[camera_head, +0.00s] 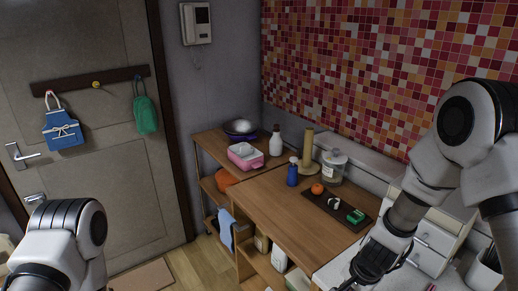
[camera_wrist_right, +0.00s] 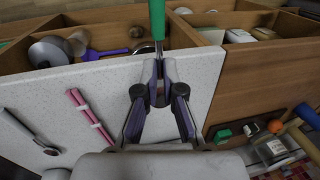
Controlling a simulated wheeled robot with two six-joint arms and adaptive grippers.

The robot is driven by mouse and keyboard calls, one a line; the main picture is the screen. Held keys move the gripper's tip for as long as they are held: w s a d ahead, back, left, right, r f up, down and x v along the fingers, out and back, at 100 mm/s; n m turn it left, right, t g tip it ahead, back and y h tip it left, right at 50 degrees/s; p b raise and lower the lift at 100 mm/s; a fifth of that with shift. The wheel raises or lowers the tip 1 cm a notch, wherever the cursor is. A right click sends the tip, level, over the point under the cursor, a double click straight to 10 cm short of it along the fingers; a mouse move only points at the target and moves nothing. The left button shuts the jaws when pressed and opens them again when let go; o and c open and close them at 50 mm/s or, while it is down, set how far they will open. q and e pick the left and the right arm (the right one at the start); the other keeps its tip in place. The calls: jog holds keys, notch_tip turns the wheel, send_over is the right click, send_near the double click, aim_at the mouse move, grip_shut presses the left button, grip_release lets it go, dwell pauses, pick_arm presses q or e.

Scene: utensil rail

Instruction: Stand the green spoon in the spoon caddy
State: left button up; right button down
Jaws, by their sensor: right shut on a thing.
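The green spoon shows in the right wrist view as a green handle (camera_wrist_right: 157,18) with a narrow metal shaft running down between the fingers. Its far end is not visible. My right gripper (camera_wrist_right: 158,85) is shut on this shaft. In the head view my right gripper (camera_head: 368,274) hangs over the white counter at the lower right, and the spoon cannot be made out there. I cannot identify the spoon caddy with certainty; a white container (camera_head: 485,276) with dark contents stands at the right edge. My left arm shows, but its gripper is outside the picture.
The white counter (camera_wrist_right: 112,92) holds pink sticks (camera_wrist_right: 88,115) and a metal utensil (camera_wrist_right: 32,130). Wooden compartments beyond it hold a purple utensil (camera_wrist_right: 105,52) and round metal pieces. A dark tray (camera_head: 335,211), a clear jar (camera_head: 333,170) and a blue bottle (camera_head: 292,175) stand on the wooden top.

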jog(key=w+a+f+n+g+y+b, duration=0.1)
jog(key=w+a+f+n+b, duration=0.1)
jog(key=a+n, duration=0.4)
jog(key=n, duration=0.5)
jog(key=shift+w+n+g, duration=0.15)
jog(key=shift+n+g, duration=0.25)
jog(key=shift+f, duration=0.1)
